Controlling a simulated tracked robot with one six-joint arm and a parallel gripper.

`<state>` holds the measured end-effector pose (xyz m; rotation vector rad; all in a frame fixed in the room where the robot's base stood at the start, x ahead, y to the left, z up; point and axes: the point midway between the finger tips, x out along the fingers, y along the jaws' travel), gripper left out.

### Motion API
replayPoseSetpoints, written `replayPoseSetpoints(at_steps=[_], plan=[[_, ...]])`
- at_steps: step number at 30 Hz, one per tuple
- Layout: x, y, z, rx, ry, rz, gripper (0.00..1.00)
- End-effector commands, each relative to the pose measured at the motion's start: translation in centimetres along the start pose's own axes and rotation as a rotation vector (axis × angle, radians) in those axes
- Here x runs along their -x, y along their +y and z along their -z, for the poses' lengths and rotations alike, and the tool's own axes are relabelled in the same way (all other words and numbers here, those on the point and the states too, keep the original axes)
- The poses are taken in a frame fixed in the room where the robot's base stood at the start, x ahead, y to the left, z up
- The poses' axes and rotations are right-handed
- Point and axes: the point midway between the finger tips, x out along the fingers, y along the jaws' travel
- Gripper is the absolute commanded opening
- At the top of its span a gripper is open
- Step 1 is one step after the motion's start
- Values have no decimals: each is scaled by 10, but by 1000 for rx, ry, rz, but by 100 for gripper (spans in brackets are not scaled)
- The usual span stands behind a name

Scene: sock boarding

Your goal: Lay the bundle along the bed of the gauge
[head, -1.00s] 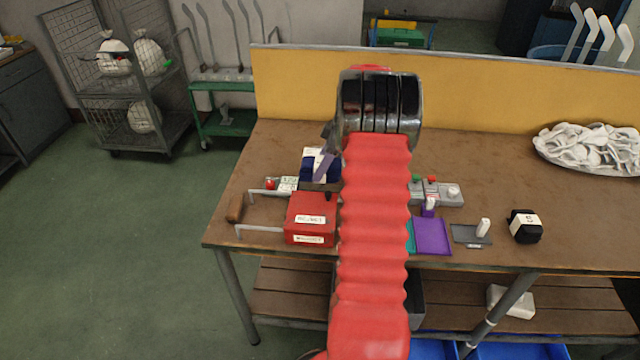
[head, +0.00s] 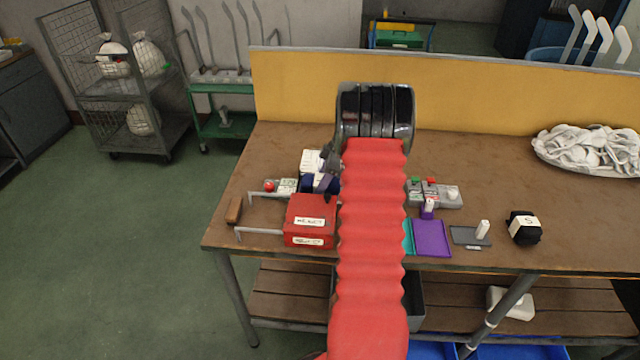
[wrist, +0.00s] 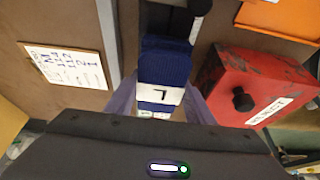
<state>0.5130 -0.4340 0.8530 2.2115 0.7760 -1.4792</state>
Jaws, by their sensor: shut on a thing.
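A navy sock bundle (wrist: 165,68) with a white band marked L is in my gripper (wrist: 160,100), between its two purple fingers. In the head view the bundle (head: 308,184) shows only in part, left of my arm and behind the red box. My gripper (head: 326,182) is shut on it, low over the bench. In the wrist view the bundle lies in line with a dark strip (wrist: 160,20), perhaps the gauge bed, with a grey bar (wrist: 108,32) to its left. I cannot tell whether the bundle touches the strip. My arm hides much of this area.
A red reject box (head: 311,220) stands close by in front; it is at the right in the wrist view (wrist: 255,85). A printed card (wrist: 64,64) lies left. A purple tray (head: 432,237) and a black bundle marked S (head: 525,228) are at the right. White socks (head: 590,150) lie farther right.

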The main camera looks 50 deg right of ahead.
Motion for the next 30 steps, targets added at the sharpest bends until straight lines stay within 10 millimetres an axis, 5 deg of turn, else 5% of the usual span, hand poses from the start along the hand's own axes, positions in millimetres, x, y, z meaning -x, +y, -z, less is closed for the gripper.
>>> replayPoseSetpoints(at_steps=[8,9,16,30], plan=[[-2,0,0,0,0,0,19],[-2,0,0,1,0,0,50],[-2,0,0,1,0,1,66],[11,1,1,1,0,-2,67]])
